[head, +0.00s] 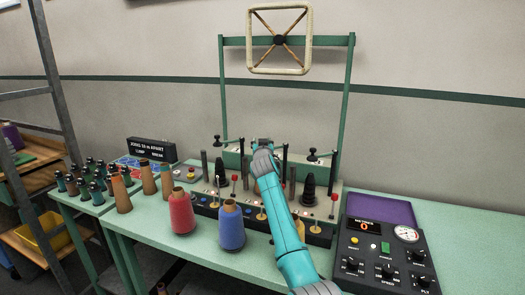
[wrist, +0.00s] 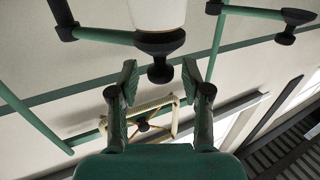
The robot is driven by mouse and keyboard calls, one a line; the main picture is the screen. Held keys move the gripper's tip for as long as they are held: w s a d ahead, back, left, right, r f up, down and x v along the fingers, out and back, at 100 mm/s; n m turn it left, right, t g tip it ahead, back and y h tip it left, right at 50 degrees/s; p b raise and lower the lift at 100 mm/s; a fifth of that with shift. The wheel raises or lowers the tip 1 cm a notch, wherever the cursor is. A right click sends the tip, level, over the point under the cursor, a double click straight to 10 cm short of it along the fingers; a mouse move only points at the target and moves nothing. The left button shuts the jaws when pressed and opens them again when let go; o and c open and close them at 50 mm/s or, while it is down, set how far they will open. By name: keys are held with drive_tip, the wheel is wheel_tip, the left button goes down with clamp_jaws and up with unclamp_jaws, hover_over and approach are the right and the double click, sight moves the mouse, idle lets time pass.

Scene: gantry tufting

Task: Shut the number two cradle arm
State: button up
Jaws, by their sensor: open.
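My gripper (wrist: 159,80) is open in the wrist view, with its two fingers apart. A cradle arm (wrist: 105,36) runs in from the upper left to a black knob (wrist: 160,72), which appears between the fingertips with gaps on both sides. A pale rounded body (wrist: 158,14) shows just above that knob. Another cradle arm (wrist: 262,13) with its own knob is at the upper right. In the head view my gripper (head: 263,146) is over the machine's green rail (head: 232,159) and hides the middle station. Cradle arms with knobs show at left (head: 218,140) and right (head: 313,156). I cannot read their numbers.
Red (head: 182,212) and blue (head: 231,228) yarn cones stand in front of the machine. A control box (head: 381,255) is at the right. A green frame (head: 349,95) with a pale square reel (head: 280,70) rises behind. Brown cones (head: 121,195) stand left.

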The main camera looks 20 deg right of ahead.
drive_tip(key=v, duration=1.1)
drive_tip(key=shift+s, duration=0.2)
drive_tip(key=shift+a, duration=0.1)
